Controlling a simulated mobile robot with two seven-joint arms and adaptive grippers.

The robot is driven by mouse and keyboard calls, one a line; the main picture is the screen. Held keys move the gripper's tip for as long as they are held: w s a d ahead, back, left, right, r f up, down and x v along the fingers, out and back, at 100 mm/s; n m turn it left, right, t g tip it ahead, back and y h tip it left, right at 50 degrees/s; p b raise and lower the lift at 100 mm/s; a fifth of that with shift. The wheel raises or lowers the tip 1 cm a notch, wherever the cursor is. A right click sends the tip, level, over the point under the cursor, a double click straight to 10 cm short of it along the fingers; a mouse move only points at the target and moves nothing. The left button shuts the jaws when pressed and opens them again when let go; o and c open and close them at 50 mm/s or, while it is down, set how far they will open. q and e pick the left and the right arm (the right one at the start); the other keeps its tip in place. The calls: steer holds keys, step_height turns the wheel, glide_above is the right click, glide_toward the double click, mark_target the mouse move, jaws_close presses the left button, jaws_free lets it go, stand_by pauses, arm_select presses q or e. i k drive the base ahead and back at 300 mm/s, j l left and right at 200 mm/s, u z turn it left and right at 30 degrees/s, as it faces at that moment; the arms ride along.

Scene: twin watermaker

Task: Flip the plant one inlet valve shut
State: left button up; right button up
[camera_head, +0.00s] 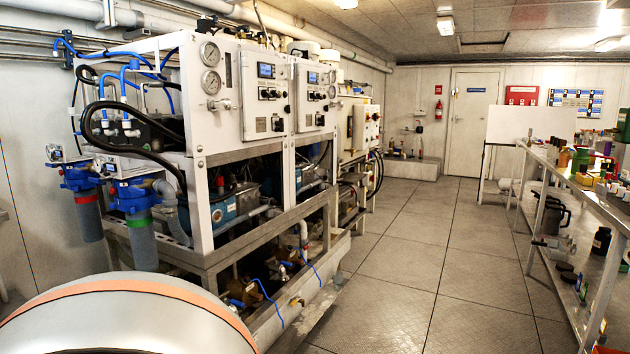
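The watermaker stands on the left as a white-framed unit with two control panels, a nearer one (266,88) and a farther one (315,94). I cannot read which is plant one. Small valves with blue handles sit low at the front of the frame, one at the near end (237,302) and one farther along (283,272). Two blue filter housings, one in front (137,196) and one behind (82,180), hang at the near end. Which part is the inlet valve, and whether it is open, I cannot tell. Neither gripper is in view.
The tiled floor (400,265) is clear between the watermaker and the long bench (572,180) on the right, which holds bottles and tools. A low trough edge (325,268) runs along the machine's foot. A closed door (472,125) and a red extinguisher (438,110) are at the back.

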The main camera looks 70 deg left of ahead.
mark_target(134, 188)
steer(key=u, duration=2.85)
steer(key=i+j+u, duration=0.2)
steer(key=i+u, duration=0.2)
steer(key=i+j+u, duration=0.1)
steer(key=i+u, duration=0.35)
steer(key=k+j, duration=0.05)
steer(key=k, duration=0.05)
